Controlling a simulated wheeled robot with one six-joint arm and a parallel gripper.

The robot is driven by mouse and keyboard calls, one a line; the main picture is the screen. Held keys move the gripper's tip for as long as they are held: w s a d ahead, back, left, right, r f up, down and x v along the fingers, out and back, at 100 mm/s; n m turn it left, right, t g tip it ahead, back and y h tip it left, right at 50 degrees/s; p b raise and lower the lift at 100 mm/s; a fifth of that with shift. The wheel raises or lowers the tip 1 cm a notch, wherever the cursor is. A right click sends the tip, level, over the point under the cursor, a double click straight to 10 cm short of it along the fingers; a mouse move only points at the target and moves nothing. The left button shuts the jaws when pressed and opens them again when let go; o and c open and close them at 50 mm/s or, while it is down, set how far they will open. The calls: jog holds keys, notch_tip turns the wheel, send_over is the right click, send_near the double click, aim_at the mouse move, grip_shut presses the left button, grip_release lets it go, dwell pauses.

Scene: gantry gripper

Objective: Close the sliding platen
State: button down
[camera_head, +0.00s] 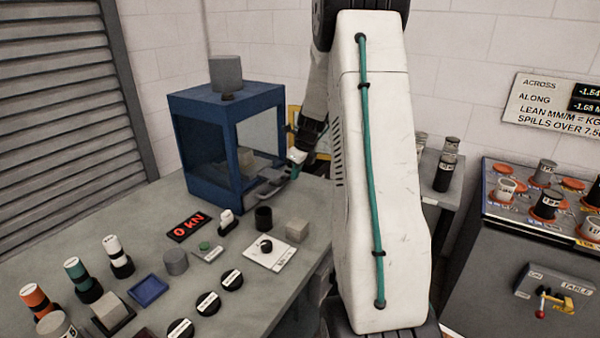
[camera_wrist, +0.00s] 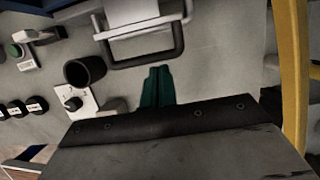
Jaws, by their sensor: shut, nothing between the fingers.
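The blue press (camera_head: 205,150) stands on the grey bench, with an open front and a grey block inside. Its sliding platen (camera_head: 262,185) sticks out at the front right, with a grey loop handle. In the wrist view the pale platen (camera_wrist: 138,12) is at the top, with the dark handle (camera_wrist: 147,60) around its near end. My gripper (camera_head: 294,170) is by the handle, partly hidden by my arm. In the wrist view my gripper (camera_wrist: 157,72) is shut and empty, its teal fingertips just at the handle's outer bar. I cannot tell whether they touch.
A red "0 kN" display (camera_head: 189,226), a dark cup (camera_head: 263,218), a white knob plate (camera_head: 270,253) and a grey cube (camera_head: 297,230) stand on the bench before the press. A yellow upright (camera_wrist: 294,80) is at right in the wrist view.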

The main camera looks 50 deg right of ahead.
jog(key=shift+w, duration=0.1)
jog(key=w, duration=0.3)
jog(key=w+a, duration=0.1)
jog(key=shift+w+r, duration=0.1)
jog(key=shift+w, duration=0.3)
send_near(281, 173)
jog(key=s+r, duration=0.3)
jog(key=s, duration=0.2)
jog(key=shift+d+r, duration=0.2)
jog(key=shift+d, duration=0.25)
